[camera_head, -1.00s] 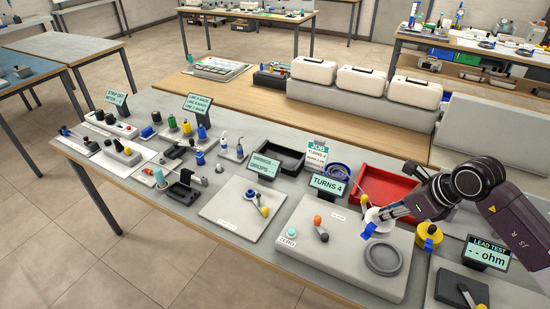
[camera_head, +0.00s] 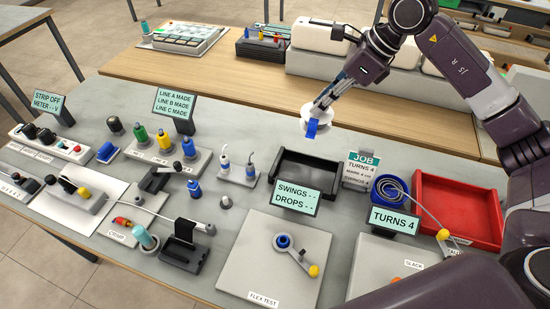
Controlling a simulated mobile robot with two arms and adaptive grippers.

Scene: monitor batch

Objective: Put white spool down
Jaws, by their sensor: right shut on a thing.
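The white spool (camera_head: 306,114) is a small white disc with a blue tab (camera_head: 311,130) hanging from it. My right gripper (camera_head: 322,103) comes in from the upper right and is shut on the spool. The spool appears held in the air near the back edge of the grey table (camera_head: 235,125), behind the black tray (camera_head: 318,166). The fingers hide part of the spool. My left gripper is not in view.
A red tray (camera_head: 455,190) stands at the right, with a blue wire coil (camera_head: 389,190) beside it. The JOB sign (camera_head: 361,168), SWINGS/DROPS sign (camera_head: 293,197) and TURNS 4 sign (camera_head: 394,220) stand upright. The flex test plate (camera_head: 245,255) lies in front. The black tray looks empty.

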